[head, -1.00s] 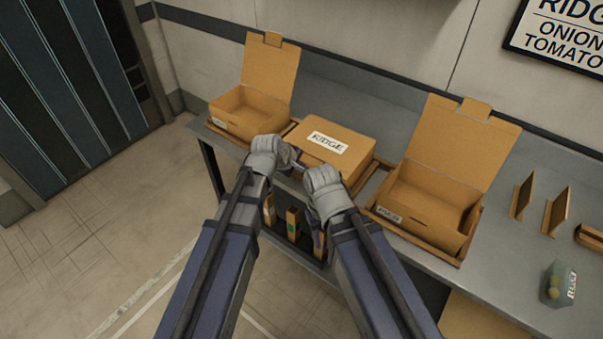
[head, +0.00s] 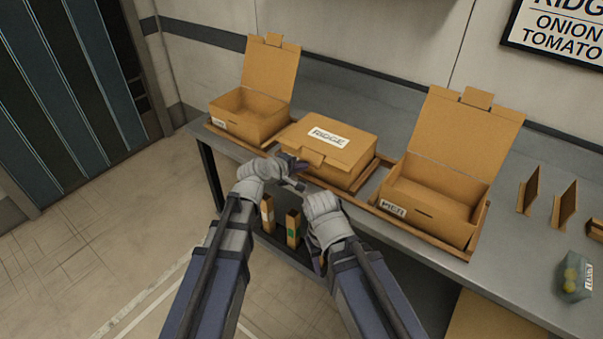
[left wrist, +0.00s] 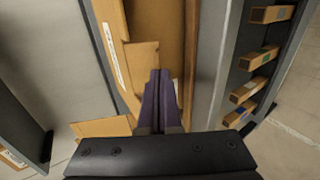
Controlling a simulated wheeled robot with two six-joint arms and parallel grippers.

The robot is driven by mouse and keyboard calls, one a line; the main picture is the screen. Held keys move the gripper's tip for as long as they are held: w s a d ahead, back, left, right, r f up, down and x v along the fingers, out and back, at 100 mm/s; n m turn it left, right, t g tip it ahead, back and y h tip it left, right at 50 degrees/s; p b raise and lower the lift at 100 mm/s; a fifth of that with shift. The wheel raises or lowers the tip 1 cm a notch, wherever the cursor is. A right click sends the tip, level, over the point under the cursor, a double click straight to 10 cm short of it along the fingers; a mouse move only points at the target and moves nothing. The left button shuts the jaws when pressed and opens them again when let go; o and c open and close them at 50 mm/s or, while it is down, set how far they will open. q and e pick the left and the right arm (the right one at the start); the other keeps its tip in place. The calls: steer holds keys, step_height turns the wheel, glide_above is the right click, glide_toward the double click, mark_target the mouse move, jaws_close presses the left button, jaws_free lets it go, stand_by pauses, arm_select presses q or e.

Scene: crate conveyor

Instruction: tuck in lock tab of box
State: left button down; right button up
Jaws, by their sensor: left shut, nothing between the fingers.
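The closed RIDGE box (head: 322,178) sits in the middle of the bench, its white label on the lid. Its lock tab (head: 313,158) shows at the lid's front edge and looks to stick out over the front wall. In the left wrist view the tab (left wrist: 143,62) lies just beyond my fingertips. My left gripper (head: 298,166) is shut and empty, close to the box's front left. Its purple fingers also show in the left wrist view (left wrist: 159,76); whether they touch the tab I cannot tell. My right gripper (head: 312,196) is in front of the box, its fingers unclear.
Wooden trays lie under the boxes. Upright cartons (head: 293,229) stand on a shelf below.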

arm_select(q)
steer(key=shift+f+t+b, duration=0.4)
steer(key=shift+f+b, duration=0.35)
steer(key=shift+b, duration=0.25)
steer(key=shift+w+d+f+h, duration=0.15)
steer(key=shift+w+f+h, duration=0.1)
steer(key=shift+w+h, duration=0.05)
steer(key=shift+r, duration=0.1)
arm_select(e)
step_height(320, 180, down, 4)
steer(key=shift+r, duration=0.25)
arm_select(q)
steer(key=shift+r+p, duration=0.7)
steer(key=shift+r, duration=0.1)
arm_select(e)
steer(key=shift+r, duration=0.8)
arm_select(q)
steer(key=shift+s, duration=0.15)
